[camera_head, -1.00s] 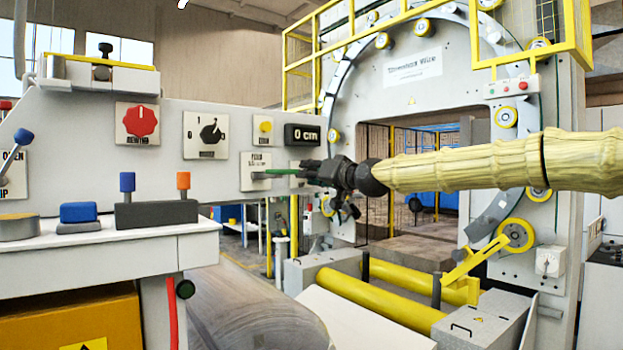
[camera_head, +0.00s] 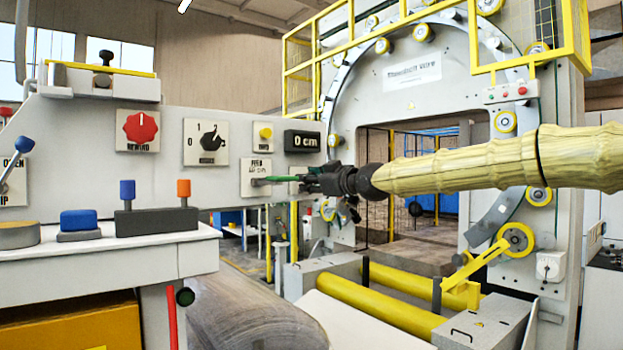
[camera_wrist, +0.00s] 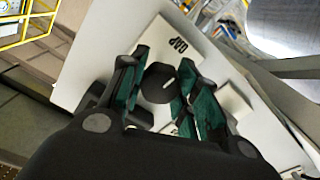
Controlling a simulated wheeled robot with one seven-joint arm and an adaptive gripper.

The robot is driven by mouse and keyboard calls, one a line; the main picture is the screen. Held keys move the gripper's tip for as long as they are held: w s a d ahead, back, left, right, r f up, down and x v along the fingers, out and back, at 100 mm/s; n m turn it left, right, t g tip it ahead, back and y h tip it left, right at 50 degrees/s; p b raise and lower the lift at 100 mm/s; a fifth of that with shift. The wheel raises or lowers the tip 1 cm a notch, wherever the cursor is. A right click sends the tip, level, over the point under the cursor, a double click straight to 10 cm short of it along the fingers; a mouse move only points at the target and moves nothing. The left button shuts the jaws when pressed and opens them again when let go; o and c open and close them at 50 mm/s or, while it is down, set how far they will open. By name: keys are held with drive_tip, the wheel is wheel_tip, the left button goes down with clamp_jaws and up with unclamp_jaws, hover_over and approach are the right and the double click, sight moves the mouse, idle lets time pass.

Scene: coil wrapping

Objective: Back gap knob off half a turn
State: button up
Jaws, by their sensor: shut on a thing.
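The gap knob (camera_wrist: 158,84) is a dark round knob with a short white pointer mark. It sits on a pale plate lettered GAP (camera_wrist: 181,45) in the wrist view. My gripper (camera_wrist: 163,74) has its green-padded fingers on either side of the knob and is shut on it. In the head view, my gripper (camera_head: 300,181) reaches in from the right to the panel, just right of the lever on the FEED plate (camera_head: 254,170). There the gripper hides the knob. The display (camera_head: 302,141) above it reads 0 cm.
The grey panel also carries a red REWIND knob (camera_head: 140,127), a black selector (camera_head: 211,139) and a yellow button (camera_head: 265,133). The large wrapping ring (camera_head: 338,85) stands behind my arm. Yellow rollers (camera_head: 380,300) lie below, with open space between them and my arm.

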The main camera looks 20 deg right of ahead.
drive_tip(key=shift+n, duration=0.6)
drive_tip(key=shift+f, duration=0.1)
drive_tip(key=o, duration=0.8)
drive_tip(key=shift+o, duration=1.4)
drive_tip(key=shift+w+d, duration=0.1)
drive_tip(key=shift+w, duration=0.1)
drive_tip(key=shift+s, duration=0.15)
drive_tip(key=shift+s, duration=0.1)
